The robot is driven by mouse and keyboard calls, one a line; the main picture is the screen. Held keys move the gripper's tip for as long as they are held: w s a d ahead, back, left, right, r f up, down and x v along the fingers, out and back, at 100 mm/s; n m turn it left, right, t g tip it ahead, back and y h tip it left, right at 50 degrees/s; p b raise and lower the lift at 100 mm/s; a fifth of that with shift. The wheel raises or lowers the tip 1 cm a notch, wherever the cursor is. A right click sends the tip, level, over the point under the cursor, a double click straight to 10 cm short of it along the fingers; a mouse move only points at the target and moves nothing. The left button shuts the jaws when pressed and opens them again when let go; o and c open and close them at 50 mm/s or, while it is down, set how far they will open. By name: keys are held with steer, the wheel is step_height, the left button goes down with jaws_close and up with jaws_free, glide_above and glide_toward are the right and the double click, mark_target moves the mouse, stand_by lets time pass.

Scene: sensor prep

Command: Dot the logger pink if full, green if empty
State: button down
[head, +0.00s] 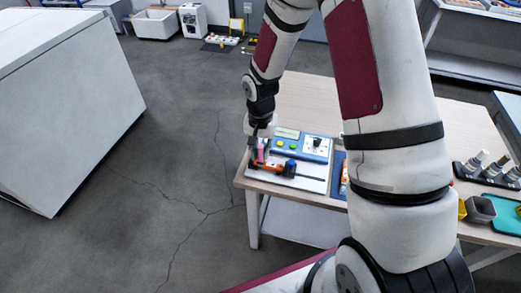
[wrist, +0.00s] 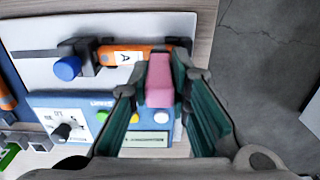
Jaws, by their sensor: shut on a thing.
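My gripper (head: 261,140) is shut on a pink block-shaped marker (wrist: 159,80), which shows between the fingers in the wrist view. The orange logger (wrist: 122,55), with a white label marked A, lies in a dark clamp with a blue knob (wrist: 67,68) on a white board (wrist: 40,75). The pink marker's far end overlaps the logger's right end in the wrist view; I cannot tell whether they touch. Beside the logger is a blue tester (head: 300,147) with a dial, coloured buttons and a small display (wrist: 146,139). The display's reading is not legible.
The board sits at the left end of a wooden table (head: 300,95). Another orange item (wrist: 5,97) lies on a blue surface beside the board. A dark rack of grey cylinders (head: 487,172), a yellow block (head: 462,208) and a teal mat (head: 507,226) are at the right. Floor left of the table is clear.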

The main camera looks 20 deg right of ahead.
steer(key=shift+r, duration=0.1)
steer(key=shift+r+p, duration=1.9)
steer(key=shift+r, duration=2.05)
